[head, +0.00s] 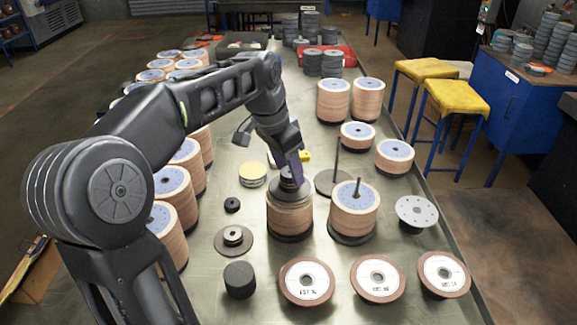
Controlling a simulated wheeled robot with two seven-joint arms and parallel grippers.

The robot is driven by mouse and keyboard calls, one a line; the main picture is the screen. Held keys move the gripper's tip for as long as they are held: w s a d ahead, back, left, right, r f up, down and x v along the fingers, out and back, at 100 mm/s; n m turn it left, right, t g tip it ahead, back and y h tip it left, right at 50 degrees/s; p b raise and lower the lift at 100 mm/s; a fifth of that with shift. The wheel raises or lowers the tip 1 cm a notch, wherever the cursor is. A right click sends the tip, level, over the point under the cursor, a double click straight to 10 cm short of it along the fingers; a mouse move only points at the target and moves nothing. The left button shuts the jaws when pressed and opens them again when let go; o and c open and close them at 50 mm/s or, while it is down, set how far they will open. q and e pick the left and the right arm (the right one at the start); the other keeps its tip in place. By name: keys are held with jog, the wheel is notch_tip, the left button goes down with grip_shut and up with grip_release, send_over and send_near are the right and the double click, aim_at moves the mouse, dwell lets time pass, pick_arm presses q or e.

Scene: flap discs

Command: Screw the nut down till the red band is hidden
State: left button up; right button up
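A stack of tan flap discs (289,218) stands at the middle of the table, with a dark grey plate (290,190) on top. A small dark piece, likely the nut (292,183), sits at the centre of the plate. My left gripper (293,172) reaches down from above, its fingertips at this dark piece. I cannot tell whether the fingers are closed on it. No red band shows on this stack; the gripper and dark piece cover the spindle. My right gripper is not in view.
A second disc stack (354,212) with a bare spindle tip stands close on the right. A base plate with a tall rod (336,165) stands behind. Loose discs (306,281) lie in front. Taller stacks (176,195) line the left side. Bare table (210,285) shows at front left.

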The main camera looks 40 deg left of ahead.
pick_arm(q)
jog(key=shift+o, duration=1.4)
jog(key=v, duration=0.7)
jog(key=shift+s+r, duration=0.15)
jog(key=shift+r, duration=0.2)
jog(key=shift+c, duration=0.4)
